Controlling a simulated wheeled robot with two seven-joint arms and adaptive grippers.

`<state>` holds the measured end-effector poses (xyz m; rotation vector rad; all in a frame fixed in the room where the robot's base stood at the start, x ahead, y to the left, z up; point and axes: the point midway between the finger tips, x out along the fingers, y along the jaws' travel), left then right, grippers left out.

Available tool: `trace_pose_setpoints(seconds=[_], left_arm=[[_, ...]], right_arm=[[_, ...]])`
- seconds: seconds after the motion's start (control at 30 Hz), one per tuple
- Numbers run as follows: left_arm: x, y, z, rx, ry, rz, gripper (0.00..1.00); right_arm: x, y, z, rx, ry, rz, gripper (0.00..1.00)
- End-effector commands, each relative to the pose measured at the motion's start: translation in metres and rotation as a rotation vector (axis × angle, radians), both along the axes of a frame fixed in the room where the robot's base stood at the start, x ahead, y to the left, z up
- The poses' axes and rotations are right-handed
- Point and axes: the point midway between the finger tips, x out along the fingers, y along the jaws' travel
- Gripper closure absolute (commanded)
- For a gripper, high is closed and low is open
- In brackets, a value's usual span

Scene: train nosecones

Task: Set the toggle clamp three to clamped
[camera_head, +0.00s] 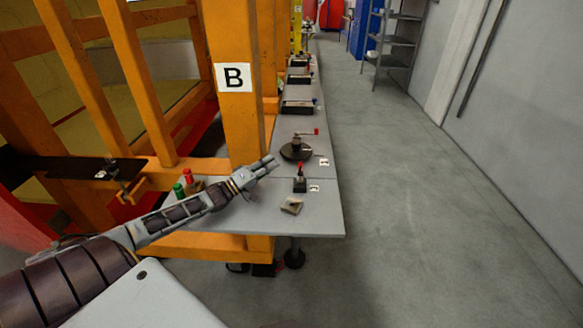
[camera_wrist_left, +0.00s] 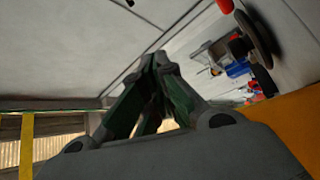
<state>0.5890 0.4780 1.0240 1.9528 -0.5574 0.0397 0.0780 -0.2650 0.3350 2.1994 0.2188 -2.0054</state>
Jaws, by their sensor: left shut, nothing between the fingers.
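My left gripper (camera_head: 265,166) reaches in over the near bench, shut and empty. Its fingers (camera_wrist_left: 160,62) meet at the tips in the left wrist view. A small black device with an upright red handle (camera_head: 300,170) stands on the bench to the right of the gripper, apart from it in the picture, beside a small label (camera_head: 314,188). Another clamp-like metal piece (camera_head: 126,182) sits on the orange frame at the left. I cannot read the labels or tell which item is toggle clamp three. My right gripper is not in view.
The grey bench (camera_head: 325,222) also holds a round dark device with a red-tipped crank (camera_head: 296,150), a small beige block (camera_head: 291,205), and green (camera_head: 178,190) and red (camera_head: 188,176) knobs. An orange post marked B (camera_head: 236,110) stands beside it. The floor at right (camera_head: 430,230) is clear.

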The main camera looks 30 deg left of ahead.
Motion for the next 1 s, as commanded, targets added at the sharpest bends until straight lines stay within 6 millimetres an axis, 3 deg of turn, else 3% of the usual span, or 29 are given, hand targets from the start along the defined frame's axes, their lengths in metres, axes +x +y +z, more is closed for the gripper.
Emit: trace_pose_setpoints(seconds=[0.33, 0.57, 1.0], left_arm=[[-0.006, 0.024, -0.008, 0.053, 0.019, -0.036, 1.00], [-0.012, 0.017, -0.021, 0.028, 0.079, -0.114, 1.00], [-0.014, 0.013, -0.020, -0.085, 0.134, -0.166, 1.00]], right_arm=[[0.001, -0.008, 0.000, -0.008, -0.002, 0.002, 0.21], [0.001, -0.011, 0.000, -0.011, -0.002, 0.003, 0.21], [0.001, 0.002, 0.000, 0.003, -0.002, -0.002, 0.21]])
